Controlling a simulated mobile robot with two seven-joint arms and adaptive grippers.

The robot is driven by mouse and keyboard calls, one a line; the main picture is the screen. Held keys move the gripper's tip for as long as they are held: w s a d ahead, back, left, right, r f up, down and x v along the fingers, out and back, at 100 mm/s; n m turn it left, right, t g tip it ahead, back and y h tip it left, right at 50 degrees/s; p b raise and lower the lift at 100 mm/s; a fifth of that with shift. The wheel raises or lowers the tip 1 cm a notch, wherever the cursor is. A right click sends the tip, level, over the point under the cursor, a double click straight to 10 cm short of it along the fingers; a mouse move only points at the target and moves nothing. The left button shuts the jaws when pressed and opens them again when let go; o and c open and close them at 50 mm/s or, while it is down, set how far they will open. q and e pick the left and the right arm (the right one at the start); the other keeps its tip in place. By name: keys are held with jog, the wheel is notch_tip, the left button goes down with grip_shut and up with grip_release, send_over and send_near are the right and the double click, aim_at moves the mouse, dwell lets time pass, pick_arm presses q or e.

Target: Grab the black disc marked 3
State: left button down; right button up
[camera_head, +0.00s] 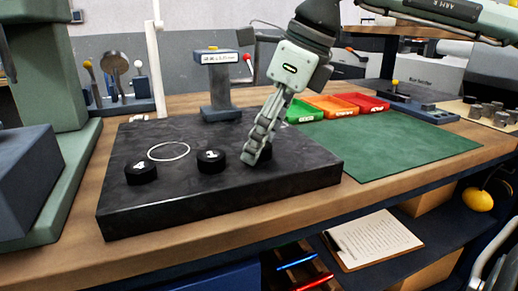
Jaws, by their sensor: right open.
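My right gripper (257,152) points down at the black slab (215,192), its fingers seen edge-on and open. Its fingertips are at a black disc (266,153), mostly hidden behind them; I cannot read its mark or tell whether they touch it. A second black disc (210,161) sits left of the gripper with a small white mark that looks like 1. A third black disc (141,175) lies farther left, with a mark that looks like 4. No readable 3 shows. My left gripper is not in view.
A white ring (169,152) lies on the slab between the left discs. A grey stand (220,88) rises behind the slab. Green (304,112), orange (331,105) and red (365,102) trays stand behind right. The green mat (390,143) is mostly clear.

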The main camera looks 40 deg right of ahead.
jog(key=shift+c, duration=0.4)
grip_shut()
jog(key=shift+r, duration=0.1)
